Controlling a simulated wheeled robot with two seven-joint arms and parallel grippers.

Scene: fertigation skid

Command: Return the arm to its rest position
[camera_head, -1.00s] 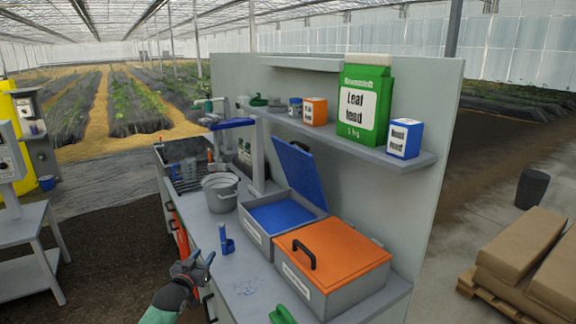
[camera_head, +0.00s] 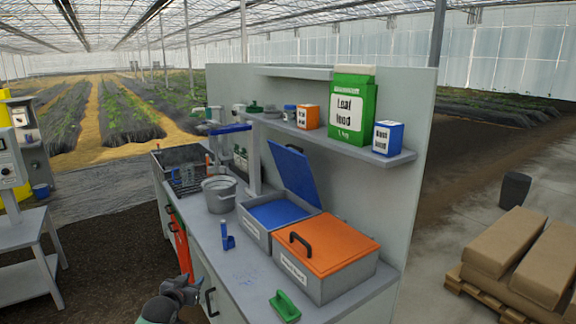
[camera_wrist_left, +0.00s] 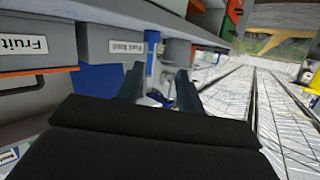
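My left gripper (camera_head: 182,288) is low at the front edge of the grey bench (camera_head: 240,285), with the forearm coming up from the bottom of the head view. In the left wrist view the two dark fingers (camera_wrist_left: 160,85) stand apart with nothing held between them. On the bench, a grey bin with an orange lid (camera_head: 325,248) is shut. The bin behind it has its blue lid (camera_head: 296,176) raised, showing blue contents (camera_head: 277,213). My right gripper is not in view.
A blue upright scoop or holder (camera_head: 227,238), a grey bucket (camera_head: 219,196) and a green scoop (camera_head: 285,305) are on the bench. The shelf (camera_head: 400,158) holds a green Leaf food box (camera_head: 350,110).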

